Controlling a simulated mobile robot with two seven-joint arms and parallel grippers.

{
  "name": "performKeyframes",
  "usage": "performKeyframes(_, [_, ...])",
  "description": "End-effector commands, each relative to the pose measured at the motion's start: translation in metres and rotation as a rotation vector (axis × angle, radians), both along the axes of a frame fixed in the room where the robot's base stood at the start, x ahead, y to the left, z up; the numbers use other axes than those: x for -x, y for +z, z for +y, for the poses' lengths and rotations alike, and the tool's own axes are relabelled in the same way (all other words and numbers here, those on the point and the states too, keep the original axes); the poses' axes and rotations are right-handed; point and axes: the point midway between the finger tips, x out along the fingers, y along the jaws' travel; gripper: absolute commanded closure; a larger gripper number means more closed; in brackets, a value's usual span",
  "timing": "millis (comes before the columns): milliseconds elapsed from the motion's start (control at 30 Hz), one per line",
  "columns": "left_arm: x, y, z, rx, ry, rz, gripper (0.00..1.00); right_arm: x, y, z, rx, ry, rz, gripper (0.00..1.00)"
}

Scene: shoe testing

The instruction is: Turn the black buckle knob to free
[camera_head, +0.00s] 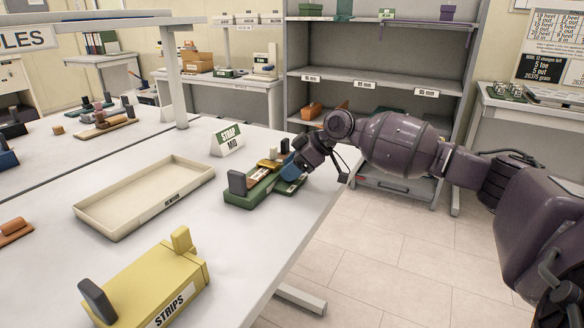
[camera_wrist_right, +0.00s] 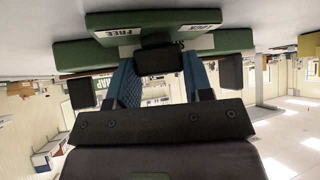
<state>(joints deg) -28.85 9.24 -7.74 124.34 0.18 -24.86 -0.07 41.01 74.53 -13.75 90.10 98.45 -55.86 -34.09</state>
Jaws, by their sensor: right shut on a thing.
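The green fixture (camera_head: 247,199) stands on the white table by its right edge, with a dark grey upright block at its near left end. My right gripper (camera_head: 292,167) reaches in from the right over the fixture's right part, and its blue fingers hide part of it. In the right wrist view, which is upside down, the black buckle knob (camera_wrist_right: 155,63) sits between the blue finger pads, and the gripper is shut on it. The FREE label (camera_wrist_right: 117,33) and the LOCK label (camera_wrist_right: 201,28) show on a green bar beyond it. I cannot tell exactly where the knob points. My left gripper is not in view.
A STRAP MID sign (camera_head: 228,140) stands behind the fixture. An empty cream tray (camera_head: 100,229) lies to its left. A yellow STRIPS fixture (camera_head: 150,280) stands at the near table edge. Grey shelving (camera_head: 380,80) is behind the arm. Table between tray and green fixture is clear.

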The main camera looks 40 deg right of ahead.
Motion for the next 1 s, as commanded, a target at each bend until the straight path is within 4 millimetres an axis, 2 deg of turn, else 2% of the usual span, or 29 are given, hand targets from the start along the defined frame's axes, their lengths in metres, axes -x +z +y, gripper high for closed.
performKeyframes(233, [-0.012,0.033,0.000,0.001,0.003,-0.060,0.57,0.002,0.011,0.001,-0.001,-0.115,-0.010,0.77])
performKeyframes(500, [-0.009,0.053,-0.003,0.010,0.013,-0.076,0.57,0.002,0.010,0.002,-0.002,-0.271,-0.007,0.77])
performKeyframes(700, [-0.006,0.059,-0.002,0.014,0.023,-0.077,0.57,0.002,0.005,0.002,-0.001,-0.343,-0.004,0.77])
performKeyframes(1000, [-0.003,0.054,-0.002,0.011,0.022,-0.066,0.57,0.001,-0.001,0.002,0.000,-0.360,0.001,0.77])
